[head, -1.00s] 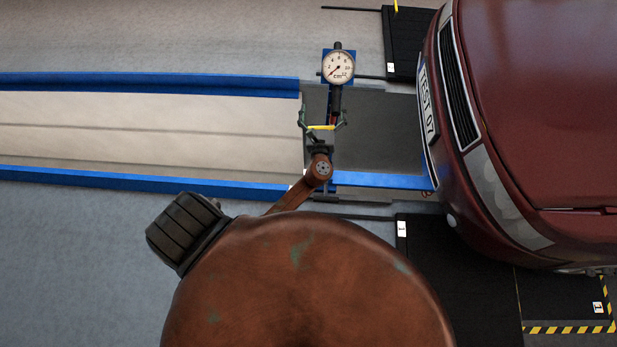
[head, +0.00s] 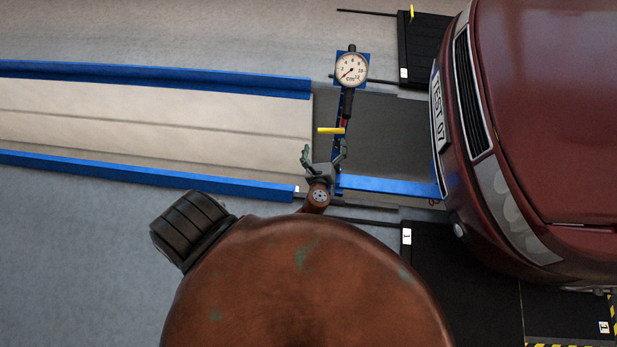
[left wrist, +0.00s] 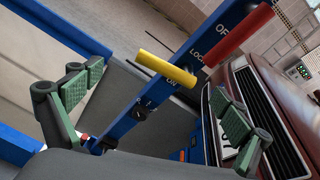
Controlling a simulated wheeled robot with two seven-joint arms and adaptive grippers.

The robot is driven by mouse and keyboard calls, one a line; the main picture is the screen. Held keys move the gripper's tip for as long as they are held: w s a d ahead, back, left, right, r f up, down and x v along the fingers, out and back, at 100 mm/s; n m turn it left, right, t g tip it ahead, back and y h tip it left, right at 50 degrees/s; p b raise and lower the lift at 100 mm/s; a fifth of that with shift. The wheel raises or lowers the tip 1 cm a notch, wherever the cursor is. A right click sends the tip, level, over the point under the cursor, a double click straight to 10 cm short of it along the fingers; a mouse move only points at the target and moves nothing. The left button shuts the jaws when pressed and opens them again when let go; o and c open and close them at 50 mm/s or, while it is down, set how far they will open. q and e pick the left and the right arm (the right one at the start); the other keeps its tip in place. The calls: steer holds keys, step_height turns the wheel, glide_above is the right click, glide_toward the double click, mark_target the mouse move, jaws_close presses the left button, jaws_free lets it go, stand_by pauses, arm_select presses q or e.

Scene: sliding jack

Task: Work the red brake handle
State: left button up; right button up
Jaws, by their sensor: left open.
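The red brake handle (left wrist: 240,36) sticks out from a blue lever post in the left wrist view, up and to the right, beside lettering that reads "LOCK". In the head view only a small red part (head: 343,122) of it shows near the post. A yellow handle (left wrist: 167,68) sticks out lower on the same post, and it shows in the head view (head: 331,130). My left gripper (head: 323,156) is open and empty, with green-padded fingers spread. It is apart from both handles, nearer the picture's bottom than the yellow one. My right gripper is not in view.
A round dial gauge (head: 351,70) marked in cm stands behind the handles. A dark red car (head: 545,110) with plate "TEST 07" fills the right side. Blue rails (head: 150,176) border a pale track at left. Black ramps (head: 460,285) lie beside the car.

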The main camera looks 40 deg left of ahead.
arm_select(q)
steer(key=s+f+n+g+h, duration=0.1)
steer(key=s+f, duration=0.2)
steer(key=f, duration=0.3)
steer(key=s+f+n+g, duration=0.1)
steer(key=s+f+n, duration=0.1)
steer(key=f, duration=0.5)
steer(key=s+a+f+n+g+h+b, duration=0.1)
steer(key=s+f+n+g, duration=0.1)
steer(key=f, duration=0.4)
steer(key=shift+s+f+h, duration=0.3)
steer(key=shift+s+f, duration=0.05)
steer(key=shift+s, duration=0.5)
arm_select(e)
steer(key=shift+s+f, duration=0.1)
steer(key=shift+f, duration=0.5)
